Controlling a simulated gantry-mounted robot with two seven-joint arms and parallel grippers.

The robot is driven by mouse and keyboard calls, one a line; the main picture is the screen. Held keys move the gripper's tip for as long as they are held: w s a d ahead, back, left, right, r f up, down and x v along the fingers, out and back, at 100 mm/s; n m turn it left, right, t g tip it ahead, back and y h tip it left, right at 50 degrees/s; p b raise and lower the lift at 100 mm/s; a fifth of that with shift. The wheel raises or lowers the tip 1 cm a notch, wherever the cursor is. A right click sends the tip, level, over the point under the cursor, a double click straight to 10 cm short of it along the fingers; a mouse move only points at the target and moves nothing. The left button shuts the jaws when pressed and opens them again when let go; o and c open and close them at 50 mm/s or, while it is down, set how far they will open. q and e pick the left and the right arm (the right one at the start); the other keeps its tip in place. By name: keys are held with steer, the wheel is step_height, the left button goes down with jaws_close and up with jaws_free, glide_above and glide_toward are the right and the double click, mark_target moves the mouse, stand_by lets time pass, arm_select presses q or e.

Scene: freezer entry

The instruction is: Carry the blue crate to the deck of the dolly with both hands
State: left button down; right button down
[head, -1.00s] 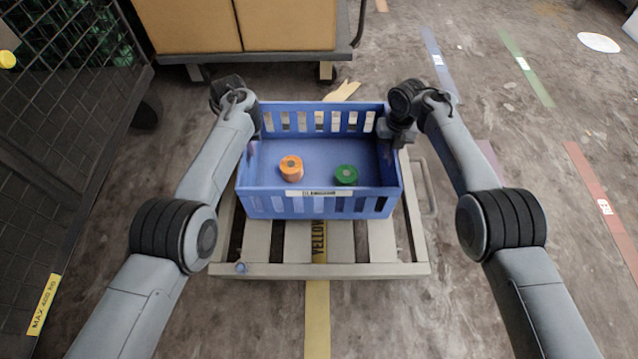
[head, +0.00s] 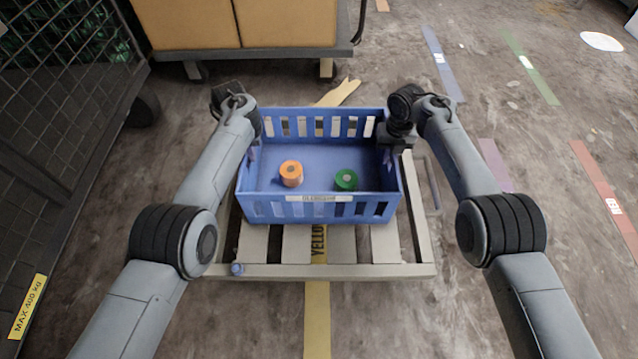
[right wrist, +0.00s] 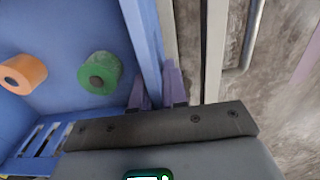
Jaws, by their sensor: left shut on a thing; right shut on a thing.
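The blue crate (head: 318,209) is upright over the far part of the slatted dolly deck (head: 296,245) in the head view. I cannot tell whether its base touches the slats. An orange roll (head: 291,174) and a green roll (head: 346,180) are inside it. My left gripper (head: 255,135) is at the crate's left wall, its fingertips mostly hidden. My right gripper (head: 392,138) is at the right wall. In the right wrist view its purple fingers (right wrist: 156,92) are shut on the crate's wall, one on each side.
A cart with brown boxes (head: 285,22) stands behind the dolly. A dark mesh cage (head: 60,100) is at the left. The floor to the right is open, with coloured tape strips (head: 603,190). A yellow floor strip (head: 317,315) runs in front of the dolly.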

arm_select(q)
steer(key=c, duration=1.5)
jaws_free()
steer(key=shift+f, duration=0.15)
steer(key=shift+c, duration=0.2)
arm_select(e)
steer(key=c, duration=1.5)
jaws_free()
steer(key=shift+f, duration=0.15)
steer(key=shift+c, duration=0.2)
arm_select(q)
steer(key=o, duration=0.4)
steer(key=shift+w, duration=0.15)
arm_select(e)
steer(key=o, duration=0.4)
steer(key=shift+w, duration=0.15)
arm_select(q)
steer(key=shift+r, duration=0.5)
step_height(320, 180, up, 11)
steer(key=shift+f, duration=0.15)
arm_select(e)
steer(key=shift+r, duration=0.35)
arm_select(q)
steer(key=shift+r, duration=0.2)
arm_select(e)
step_height(320, 180, up, 11)
steer(key=shift+r, duration=0.2)
